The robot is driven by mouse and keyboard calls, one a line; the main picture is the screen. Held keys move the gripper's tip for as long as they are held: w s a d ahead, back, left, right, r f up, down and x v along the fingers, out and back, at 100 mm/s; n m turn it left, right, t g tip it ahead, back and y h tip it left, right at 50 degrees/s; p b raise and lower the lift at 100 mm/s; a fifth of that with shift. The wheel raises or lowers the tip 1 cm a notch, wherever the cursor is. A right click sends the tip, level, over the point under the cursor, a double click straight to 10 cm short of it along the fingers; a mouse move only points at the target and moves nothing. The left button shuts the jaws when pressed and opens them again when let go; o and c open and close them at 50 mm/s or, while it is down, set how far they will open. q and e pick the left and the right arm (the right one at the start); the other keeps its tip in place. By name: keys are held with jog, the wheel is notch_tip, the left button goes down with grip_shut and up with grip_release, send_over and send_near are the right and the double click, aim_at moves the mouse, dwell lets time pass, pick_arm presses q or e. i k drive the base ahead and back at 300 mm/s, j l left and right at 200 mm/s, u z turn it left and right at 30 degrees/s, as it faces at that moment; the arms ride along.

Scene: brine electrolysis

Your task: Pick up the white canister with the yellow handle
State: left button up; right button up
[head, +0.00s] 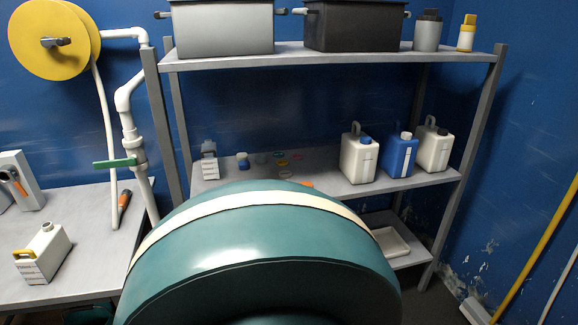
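The white canister (48,258) with a yellow handle stands on the grey table at the lower left, near the front. Its yellow handle (22,253) is at its left end. A grey-white cap is on top and striped labels are on its near side. Neither my left nor my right gripper is in view. Nothing is touching the canister.
A large teal rounded body (260,235) with a cream band fills the lower middle. The grey table (100,225) also bears an orange-handled tool (124,201). White and blue jugs stand on the middle shelf (325,188). White pipes rise behind the table.

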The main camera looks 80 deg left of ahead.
aim_at(41, 260)
jog(key=u, duration=4.25)
jog(key=i+j, duration=0.45)
jog(key=i+j+z, duration=0.4)
jog(key=j, duration=0.25)
jog(key=j+z, duration=0.2)
jog(key=i+j, duration=0.05)
jog(key=j, duration=0.05)
